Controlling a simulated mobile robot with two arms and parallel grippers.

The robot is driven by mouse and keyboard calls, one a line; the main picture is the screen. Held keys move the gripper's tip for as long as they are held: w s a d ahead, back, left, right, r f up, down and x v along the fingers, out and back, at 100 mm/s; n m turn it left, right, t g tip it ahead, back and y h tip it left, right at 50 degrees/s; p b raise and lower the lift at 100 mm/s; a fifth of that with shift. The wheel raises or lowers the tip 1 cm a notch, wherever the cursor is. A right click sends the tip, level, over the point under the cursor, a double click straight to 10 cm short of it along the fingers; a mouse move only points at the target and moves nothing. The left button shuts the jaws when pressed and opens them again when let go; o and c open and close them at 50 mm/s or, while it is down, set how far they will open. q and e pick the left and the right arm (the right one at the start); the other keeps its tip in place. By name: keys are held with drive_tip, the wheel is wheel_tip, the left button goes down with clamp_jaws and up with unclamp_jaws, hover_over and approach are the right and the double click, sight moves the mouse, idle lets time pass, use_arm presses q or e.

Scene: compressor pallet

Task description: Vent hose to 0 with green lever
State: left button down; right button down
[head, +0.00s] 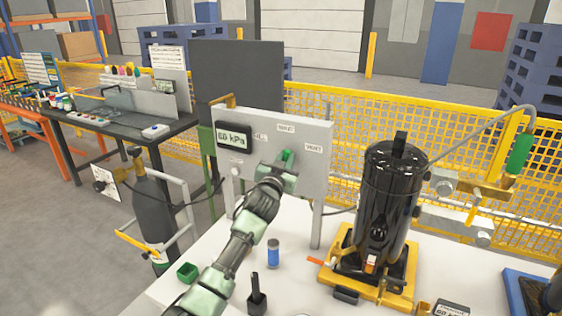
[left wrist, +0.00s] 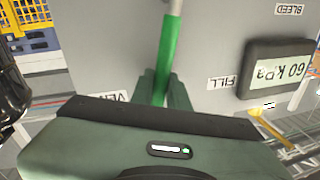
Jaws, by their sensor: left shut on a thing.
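The green lever (head: 287,157) is on the front of the light grey panel (head: 310,195). My left gripper (head: 279,172) is shut on the lever. In the left wrist view the lever (left wrist: 170,45) runs up between the gripper's fingers (left wrist: 165,88). Labels FILL and BLEED show, and a third label starting with VE is partly hidden behind the gripper. The panel's display (head: 234,137) reads 60 kPa, and it shows upside down in the left wrist view (left wrist: 279,70). A thin hose (head: 338,211) runs from behind the panel toward the black compressor. My right gripper is not in view.
The black compressor cylinder (head: 387,200) stands on a yellow base (head: 338,274) right of the panel. A green cup (head: 187,272), a blue can (head: 273,254) and a black holder (head: 257,300) are on the white table near my left arm. A gas cylinder (head: 152,205) stands left.

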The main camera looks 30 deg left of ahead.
use_arm(q)
drive_tip(key=d+m+b, duration=0.1)
drive_tip(key=d+f+m+b, duration=0.1)
drive_tip(key=m, duration=0.1)
drive_tip(key=d+f+m+b, duration=0.1)
drive_tip(key=shift+w+d+m+t+h, duration=0.1)
drive_tip(key=shift+d+m+t+h, duration=0.2)
drive_tip(key=shift+t, duration=0.1)
drive_tip(key=shift+d+f+m+t+h+b, duration=0.15)
drive_tip(key=shift+d+f+m+b, duration=0.25)
drive_tip(key=shift+m+b, duration=0.35)
drive_tip(key=shift+d+f+m+t+h+b, duration=0.2)
drive_tip(key=shift+d+m+b, duration=0.25)
drive_tip(key=shift+m, duration=0.5)
drive_tip(key=c, duration=1.4)
unclamp_jaws()
drive_tip(key=shift+o, duration=0.2)
drive_tip(key=v, duration=0.7)
drive_tip(key=shift+s+d+b, duration=0.2)
drive_tip(key=shift+s+b, duration=0.2)
drive_tip(key=shift+f, duration=0.2)
